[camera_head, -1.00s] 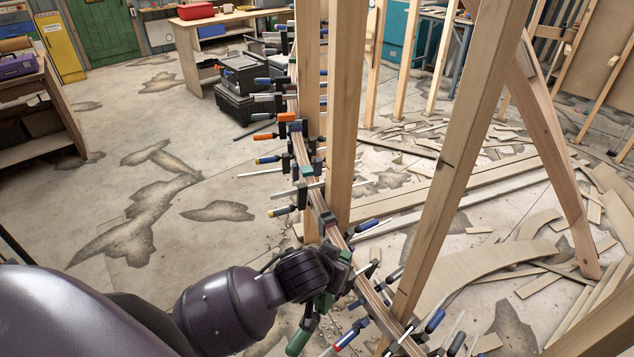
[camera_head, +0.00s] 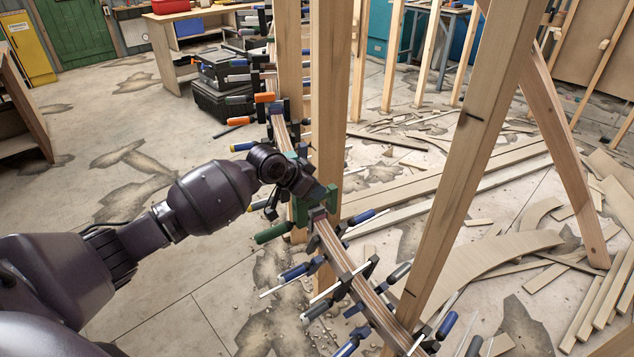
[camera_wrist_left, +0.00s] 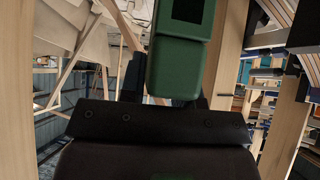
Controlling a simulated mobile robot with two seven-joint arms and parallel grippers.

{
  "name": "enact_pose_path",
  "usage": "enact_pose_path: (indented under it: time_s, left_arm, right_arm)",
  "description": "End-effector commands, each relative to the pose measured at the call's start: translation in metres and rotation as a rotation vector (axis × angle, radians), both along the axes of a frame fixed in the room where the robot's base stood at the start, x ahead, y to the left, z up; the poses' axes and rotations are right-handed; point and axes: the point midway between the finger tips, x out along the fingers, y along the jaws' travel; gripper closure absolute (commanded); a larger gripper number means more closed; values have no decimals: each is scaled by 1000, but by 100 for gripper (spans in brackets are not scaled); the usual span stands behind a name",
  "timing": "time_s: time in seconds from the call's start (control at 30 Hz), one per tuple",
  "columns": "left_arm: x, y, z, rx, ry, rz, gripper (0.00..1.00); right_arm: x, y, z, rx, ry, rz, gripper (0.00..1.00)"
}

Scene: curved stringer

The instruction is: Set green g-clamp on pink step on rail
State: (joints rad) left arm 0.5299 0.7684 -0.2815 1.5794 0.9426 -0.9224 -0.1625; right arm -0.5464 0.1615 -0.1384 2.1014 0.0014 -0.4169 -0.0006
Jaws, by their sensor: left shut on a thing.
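My left gripper (camera_head: 305,188) is shut on the green g-clamp (camera_head: 318,206) and holds it at the curved laminated rail (camera_head: 336,254), close to a wooden post. The clamp's green handle (camera_head: 272,233) sticks out to the left of the rail. In the left wrist view the clamp's green body (camera_wrist_left: 180,66) stands up between the dark fingers. My gripper and wrist hide part of the clamp, and I cannot tell whether it touches the rail. I cannot make out a pink step on the rail. My right gripper is not in view.
Several other clamps line the rail, with blue-handled ones (camera_head: 294,272) nearer me and an orange one (camera_head: 264,97) farther off. Upright wooden posts (camera_head: 330,110) stand close beside the rail. Wood offcuts (camera_head: 500,262) litter the floor at right. The floor at left is mostly open.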

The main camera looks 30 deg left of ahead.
Motion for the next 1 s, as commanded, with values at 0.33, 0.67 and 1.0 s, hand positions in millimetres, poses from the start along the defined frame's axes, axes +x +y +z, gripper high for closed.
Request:
enact_pose_path:
  time_s: [0.33, 0.67, 1.0]
  left_arm:
    - [65, 42, -22, 0, 4, -63, 100]
    - [72, 47, -14, 0, -6, -69, 100]
    - [71, 46, -18, -4, -5, -68, 100]
  right_arm:
    - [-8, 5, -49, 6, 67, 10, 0]
    - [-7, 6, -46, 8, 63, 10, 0]
    - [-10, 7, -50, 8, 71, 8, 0]
